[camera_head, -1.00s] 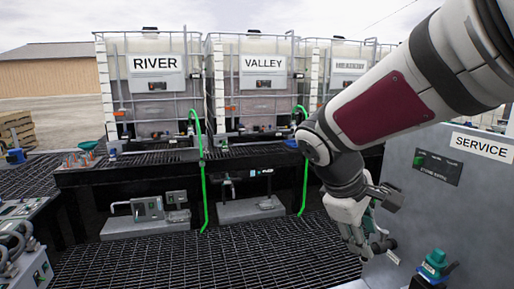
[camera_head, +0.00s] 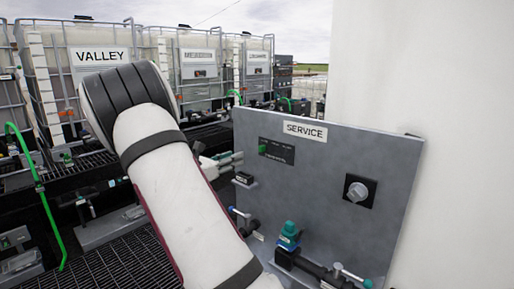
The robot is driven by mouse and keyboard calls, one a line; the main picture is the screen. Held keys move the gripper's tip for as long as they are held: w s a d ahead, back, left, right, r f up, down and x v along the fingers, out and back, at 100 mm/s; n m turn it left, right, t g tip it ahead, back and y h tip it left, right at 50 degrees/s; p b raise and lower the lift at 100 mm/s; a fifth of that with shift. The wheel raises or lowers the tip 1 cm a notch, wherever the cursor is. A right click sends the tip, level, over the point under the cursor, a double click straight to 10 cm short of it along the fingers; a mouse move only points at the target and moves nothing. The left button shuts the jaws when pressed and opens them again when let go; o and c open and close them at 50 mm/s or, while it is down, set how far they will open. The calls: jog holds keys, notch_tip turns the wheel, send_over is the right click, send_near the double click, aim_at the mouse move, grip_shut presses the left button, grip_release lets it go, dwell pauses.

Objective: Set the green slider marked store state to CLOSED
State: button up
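A small dark plate (camera_head: 276,151) with a green spot (camera_head: 262,149) at its left end is on the grey SERVICE panel (camera_head: 330,150), below the SERVICE label. Its lettering is too small to read, so I cannot tell whether it is the store state slider or how it is set. My gripper (camera_head: 228,160) shows just left of the panel, at about the height of the plate's lower edge. My arm hides much of it. I cannot tell whether its fingers are open or shut, or whether they touch anything.
A grey round knob (camera_head: 357,191) sits on the panel's right. A small dark box (camera_head: 244,179) is at its left edge. A teal-capped valve (camera_head: 289,236) and piping are along its bottom. A white wall (camera_head: 440,150) fills the right. Caged tanks, one labelled VALLEY (camera_head: 102,56), stand behind.

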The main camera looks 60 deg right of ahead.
aim_at(260, 147)
jog(key=d, duration=0.4)
jog(key=s+d+p, duration=0.1)
jog(key=d, duration=0.7)
jog(key=shift+s+d+p, duration=0.25)
jog(key=shift+d+p, duration=0.1)
jog(key=shift+d, duration=0.05)
jog(key=shift+c, duration=0.6)
grip_shut()
